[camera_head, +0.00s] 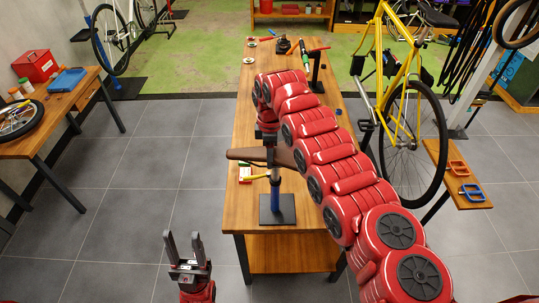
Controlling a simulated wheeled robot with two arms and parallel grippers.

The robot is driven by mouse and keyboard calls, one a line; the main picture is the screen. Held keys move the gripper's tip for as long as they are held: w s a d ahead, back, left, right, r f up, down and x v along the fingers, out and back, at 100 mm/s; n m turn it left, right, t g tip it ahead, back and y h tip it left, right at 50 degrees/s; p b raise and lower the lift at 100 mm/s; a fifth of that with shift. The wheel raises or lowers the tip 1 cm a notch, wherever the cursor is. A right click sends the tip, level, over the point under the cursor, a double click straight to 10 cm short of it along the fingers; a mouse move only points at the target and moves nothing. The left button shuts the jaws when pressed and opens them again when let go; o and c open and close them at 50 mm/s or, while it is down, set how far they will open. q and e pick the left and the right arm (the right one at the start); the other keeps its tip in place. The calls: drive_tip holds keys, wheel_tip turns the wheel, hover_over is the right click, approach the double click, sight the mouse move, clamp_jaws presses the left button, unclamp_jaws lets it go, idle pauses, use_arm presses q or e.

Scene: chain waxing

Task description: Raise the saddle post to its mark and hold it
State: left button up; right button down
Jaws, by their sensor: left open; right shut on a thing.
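The brown saddle (244,154) sits on top of its upright post over the near part of the wooden bench. Below it a blue tube (275,198) stands on a square black base plate (287,213). A yellow lever (257,178) sticks out to the left near the top of the tube. My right gripper (270,152) comes down from behind onto the saddle and is shut on it; its fingertips are small and partly hidden. The height mark cannot be made out. My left gripper (184,246) is open and empty, pointing up, left of the bench's front end.
My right arm covers much of the bench's right side. Tools and a dark stand (318,72) are at the bench's far end. A yellow bicycle (401,100) stands right. Grey floor is clear left of the bench.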

drive_tip(key=shift+r, duration=0.1)
drive_tip(key=shift+r, duration=3.05)
